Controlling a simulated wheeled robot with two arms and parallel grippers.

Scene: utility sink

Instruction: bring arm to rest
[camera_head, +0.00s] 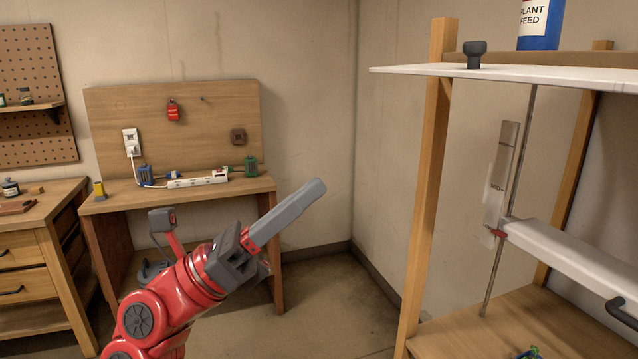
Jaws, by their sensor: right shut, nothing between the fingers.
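A wooden workbench (220,188) with a power strip (198,181) stands behind my arm. A shelf unit with a wooden post (428,180) and white top shelf (520,73) rises at right. Drawers (20,250) stand at left. Floor (335,300) between is clear.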

